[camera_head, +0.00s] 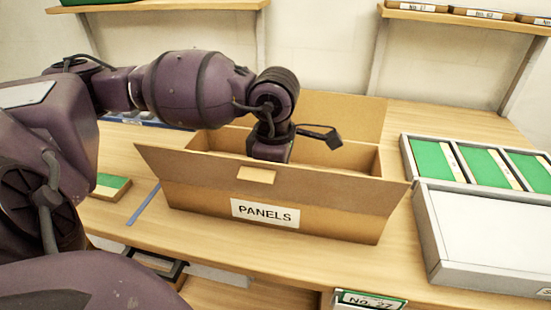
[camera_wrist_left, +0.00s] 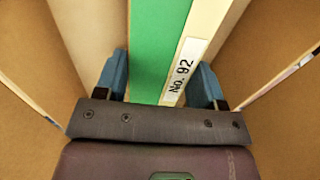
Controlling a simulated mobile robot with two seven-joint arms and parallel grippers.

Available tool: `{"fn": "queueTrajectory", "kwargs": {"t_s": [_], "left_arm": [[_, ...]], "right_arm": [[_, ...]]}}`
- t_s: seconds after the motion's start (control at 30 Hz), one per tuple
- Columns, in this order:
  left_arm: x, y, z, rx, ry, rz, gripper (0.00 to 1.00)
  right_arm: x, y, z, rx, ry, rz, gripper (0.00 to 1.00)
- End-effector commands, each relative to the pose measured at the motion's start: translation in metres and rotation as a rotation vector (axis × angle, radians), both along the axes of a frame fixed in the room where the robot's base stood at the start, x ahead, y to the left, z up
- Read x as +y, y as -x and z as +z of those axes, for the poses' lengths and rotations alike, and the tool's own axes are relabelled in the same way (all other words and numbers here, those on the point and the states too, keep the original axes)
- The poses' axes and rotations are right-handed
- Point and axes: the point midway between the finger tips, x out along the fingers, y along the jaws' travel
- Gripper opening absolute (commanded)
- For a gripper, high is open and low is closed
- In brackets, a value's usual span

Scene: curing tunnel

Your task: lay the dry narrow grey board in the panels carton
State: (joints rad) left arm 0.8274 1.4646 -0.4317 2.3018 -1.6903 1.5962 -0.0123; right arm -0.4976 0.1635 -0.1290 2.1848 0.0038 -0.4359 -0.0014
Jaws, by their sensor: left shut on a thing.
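The panels carton (camera_head: 335,222) stands on the wooden table with its flaps open and a "PANELS" label on its front. My left arm reaches down into it from above, and its front wall hides the fingers in the head view. In the left wrist view my left gripper (camera_wrist_left: 162,80) is shut on a board (camera_wrist_left: 150,45), with a blue finger at each side. The board shows a green band and a cream band labelled "No. 92"; I see no grey on it. Brown carton walls (camera_wrist_left: 275,45) lie on both sides. My right gripper is not in view.
At the right stand a tray of green-and-cream boards (camera_head: 483,165) and a grey-rimmed pale box (camera_head: 490,235). A small green board (camera_head: 110,187) and a thin blue strip (camera_head: 143,205) lie left of the carton. Shelf posts rise behind the table.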

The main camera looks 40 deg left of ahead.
Motion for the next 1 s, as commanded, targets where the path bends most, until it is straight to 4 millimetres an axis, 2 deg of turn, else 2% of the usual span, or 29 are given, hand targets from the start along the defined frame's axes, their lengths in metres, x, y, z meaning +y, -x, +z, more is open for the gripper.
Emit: {"fn": "queueTrajectory", "kwargs": {"t_s": [0.33,0.37,0.53,0.9,1.0], "left_arm": [[0.000,0.000,-0.001,-0.001,-0.001,0.000,0.37],[0.000,0.000,-0.001,-0.001,-0.001,0.000,0.66],[0.000,0.000,-0.001,0.000,0.000,0.000,0.92],[0.000,0.000,-0.002,0.001,0.001,0.000,0.93],[0.000,0.000,0.011,-0.005,0.000,0.000,0.93]], "right_arm": [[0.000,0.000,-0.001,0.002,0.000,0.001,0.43],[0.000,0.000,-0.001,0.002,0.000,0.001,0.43],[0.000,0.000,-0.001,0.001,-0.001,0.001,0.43],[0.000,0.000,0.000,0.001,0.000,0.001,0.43],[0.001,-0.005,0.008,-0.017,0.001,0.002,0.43]]}}
